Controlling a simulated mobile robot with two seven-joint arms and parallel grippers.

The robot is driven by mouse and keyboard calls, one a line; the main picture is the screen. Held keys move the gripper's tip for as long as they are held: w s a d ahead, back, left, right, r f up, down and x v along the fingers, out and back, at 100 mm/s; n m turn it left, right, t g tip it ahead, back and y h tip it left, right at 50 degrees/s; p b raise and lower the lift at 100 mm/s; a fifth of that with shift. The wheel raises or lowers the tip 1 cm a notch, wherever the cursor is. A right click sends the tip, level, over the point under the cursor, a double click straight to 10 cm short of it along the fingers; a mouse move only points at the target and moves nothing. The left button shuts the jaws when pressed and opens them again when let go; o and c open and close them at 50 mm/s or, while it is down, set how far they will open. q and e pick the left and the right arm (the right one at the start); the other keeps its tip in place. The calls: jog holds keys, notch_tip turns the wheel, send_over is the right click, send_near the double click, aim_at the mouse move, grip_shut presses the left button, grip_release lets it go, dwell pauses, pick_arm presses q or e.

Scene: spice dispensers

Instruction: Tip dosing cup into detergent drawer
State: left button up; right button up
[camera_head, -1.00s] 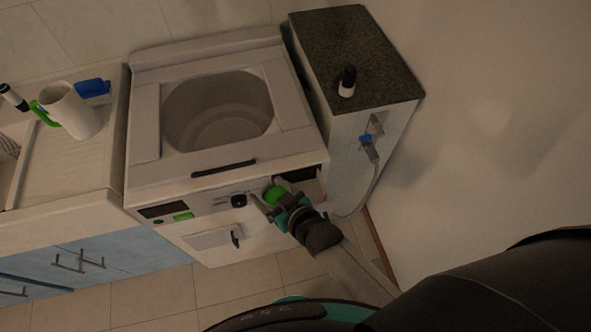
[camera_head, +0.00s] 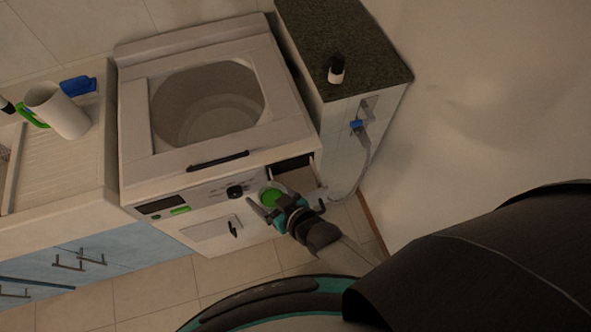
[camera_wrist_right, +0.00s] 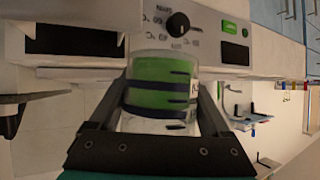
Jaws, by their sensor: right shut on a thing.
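My right gripper (camera_head: 272,208) is shut on the dosing cup (camera_head: 271,194), which is clear with green contents. It is held in front of the washing machine's (camera_head: 200,175) panel, to the left of the detergent drawer (camera_head: 292,163). In the right wrist view the cup (camera_wrist_right: 160,85) sits between both fingers of the gripper (camera_wrist_right: 160,118), with dark marks on its side and the green filling much of it. The drawer appears as a dark open slot (camera_wrist_right: 75,42) left of the cup. The cup is apart from the drawer in the head view. My left gripper is not in view.
Floor shows in front.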

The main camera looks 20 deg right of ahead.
jog(key=shift+w+d+r+m+g+y, duration=0.3)
jog(key=shift+w+d+m+g+y, duration=0.1)
jog(key=shift+w+m+g, duration=0.1)
jog(key=shift+w+d+r+m+g+b, duration=0.15)
jog(key=shift+m+g+b, duration=0.15)
jog(key=shift+b, duration=0.2)
jog(key=shift+w+d+f+y+b, duration=0.1)
jog(key=shift+f+y+b, duration=0.2)
jog(key=shift+f+b, duration=0.15)
jog(key=shift+w+d+m+g+b, duration=0.15)
jog(key=shift+m+g+b, duration=0.15)
jog(key=shift+b, duration=0.15)
jog(key=shift+b, duration=0.3)
jog(key=shift+w+d+r+m+g+y+b, duration=0.25)
jog(key=shift+w+d+m+g+y+b, duration=0.25)
jog(key=shift+g+y+b, duration=0.15)
jog(key=shift+f+m+g+y+b, duration=0.4)
jog(key=shift+m+b, duration=0.1)
jog(key=shift+b, duration=0.65)
jog(key=shift+r+m+g+y+b, duration=0.6)
jog(key=shift+r+m+g+y, duration=0.1)
jog(key=shift+m+y, duration=0.2)
dwell(1.4)
jog(key=shift+f+m+g+y+b, duration=0.35)
jog(key=shift+f+m+b, duration=0.05)
jog(key=shift+b, duration=0.6)
dwell(0.5)
